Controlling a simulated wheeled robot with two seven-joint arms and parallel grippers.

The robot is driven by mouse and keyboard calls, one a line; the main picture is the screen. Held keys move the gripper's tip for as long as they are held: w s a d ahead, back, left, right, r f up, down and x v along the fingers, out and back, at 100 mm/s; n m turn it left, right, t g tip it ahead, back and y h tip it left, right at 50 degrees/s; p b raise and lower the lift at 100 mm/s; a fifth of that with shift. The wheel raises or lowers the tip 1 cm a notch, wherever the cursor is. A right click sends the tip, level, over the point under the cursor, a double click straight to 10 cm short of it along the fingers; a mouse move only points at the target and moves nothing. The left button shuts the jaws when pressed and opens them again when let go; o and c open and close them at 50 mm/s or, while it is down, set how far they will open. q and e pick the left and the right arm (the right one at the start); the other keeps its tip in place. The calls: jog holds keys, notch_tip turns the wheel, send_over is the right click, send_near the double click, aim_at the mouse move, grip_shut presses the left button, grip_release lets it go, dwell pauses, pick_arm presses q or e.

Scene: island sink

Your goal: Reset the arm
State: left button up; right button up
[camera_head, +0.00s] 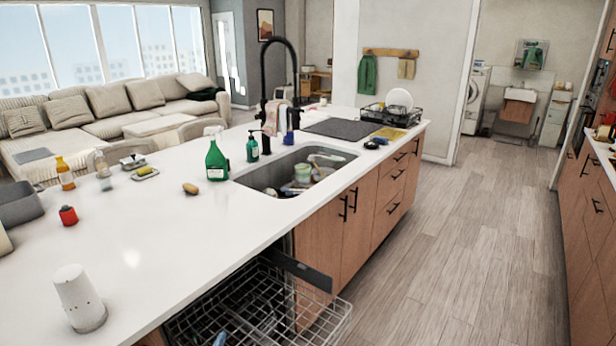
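Neither of my grippers nor either arm shows in the head view. What they hold, if anything, is hidden. The white island counter (150,245) fills the left and middle of the view. Its sink (262,181) holds several dishes. An open dishwasher rack (262,315) sticks out from the island's front at the bottom.
A green spray bottle (216,160), a soap bottle (252,147) and a sponge (190,188) stand or lie near the sink. A white cylinder (78,298) stands near the front. A dish rack (392,115) is at the far end. The floor (470,240) at right is clear.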

pick_arm(q)
jog(key=s+a+f+n+g, duration=0.1)
jog(key=s+f+n+g, duration=0.25)
jog(key=s, duration=0.45)
jog(key=s+a+f+n+g+h, duration=0.1)
jog(key=s+a+f+n+g, duration=0.2)
jog(key=s, duration=0.5)
jog(key=s+f+n+g, duration=0.2)
jog(key=s+f+g, duration=0.25)
jog(key=s, duration=0.25)
jog(key=s+d+f+g, duration=0.1)
jog(key=s+d+f, duration=0.1)
jog(key=f, duration=1.6)
jog(key=s+d+f+g, duration=0.1)
jog(key=s+f, duration=0.2)
jog(key=f, duration=1.6)
jog(key=shift+d+f+g, duration=0.25)
jog(key=shift+d+g, duration=0.05)
jog(key=shift+d, duration=0.05)
pick_arm(e)
jog(key=shift+s+f, duration=0.1)
jog(key=shift+s, duration=0.2)
pick_arm(q)
jog(key=shift+s, duration=0.15)
pick_arm(e)
jog(key=shift+w, duration=0.5)
jog(key=shift+s, duration=0.15)
